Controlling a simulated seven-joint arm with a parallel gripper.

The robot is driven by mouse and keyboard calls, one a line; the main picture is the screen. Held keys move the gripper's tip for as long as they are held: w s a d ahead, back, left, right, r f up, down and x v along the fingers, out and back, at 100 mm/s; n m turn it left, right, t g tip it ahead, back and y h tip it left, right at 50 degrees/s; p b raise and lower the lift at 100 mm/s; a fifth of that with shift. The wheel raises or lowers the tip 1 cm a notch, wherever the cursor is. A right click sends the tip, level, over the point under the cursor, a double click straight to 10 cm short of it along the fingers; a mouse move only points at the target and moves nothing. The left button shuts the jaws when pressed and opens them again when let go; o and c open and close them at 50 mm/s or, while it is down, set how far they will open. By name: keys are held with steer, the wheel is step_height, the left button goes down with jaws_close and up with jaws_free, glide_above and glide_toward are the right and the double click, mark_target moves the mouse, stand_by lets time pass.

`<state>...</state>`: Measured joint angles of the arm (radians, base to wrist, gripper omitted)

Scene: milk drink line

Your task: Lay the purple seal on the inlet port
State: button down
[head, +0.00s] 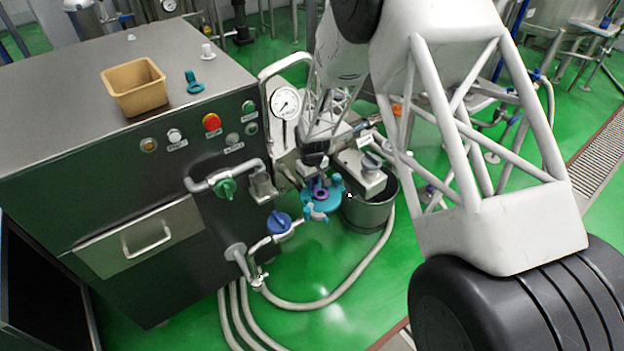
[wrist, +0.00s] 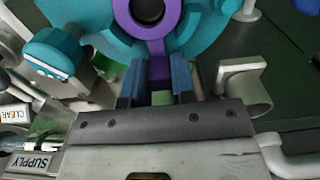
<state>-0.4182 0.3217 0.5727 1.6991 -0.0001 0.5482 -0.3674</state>
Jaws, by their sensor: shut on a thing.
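The purple seal (wrist: 148,14) is a ring with a flat tab, and my gripper (wrist: 158,78) is shut on the tab between its blue fingertips. In the head view the seal (head: 320,194) shows as a small purple ring in front of a teal round part. That teal part (wrist: 200,35) lies behind the ring in the wrist view, with the seal over its middle. It also shows in the head view (head: 311,204). I cannot tell whether it is the inlet port, or whether the seal touches it. My gripper (head: 318,181) is small and partly hidden by my arm in the head view.
A teal knob (wrist: 52,50) and a metal pipe stub (wrist: 243,88) flank the gripper. A blue-handled valve (head: 279,222), a green-handled valve (head: 227,188) and a dark bucket (head: 368,212) are close by. A tan bin (head: 135,88) stands on the cabinet (head: 60,110).

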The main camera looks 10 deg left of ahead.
steer(key=shift+f, duration=0.15)
steer(key=c, duration=0.9)
jaws_free()
steer(key=shift+o, duration=0.2)
steer(key=shift+r, duration=3.85)
steer(key=shift+r, duration=0.1)
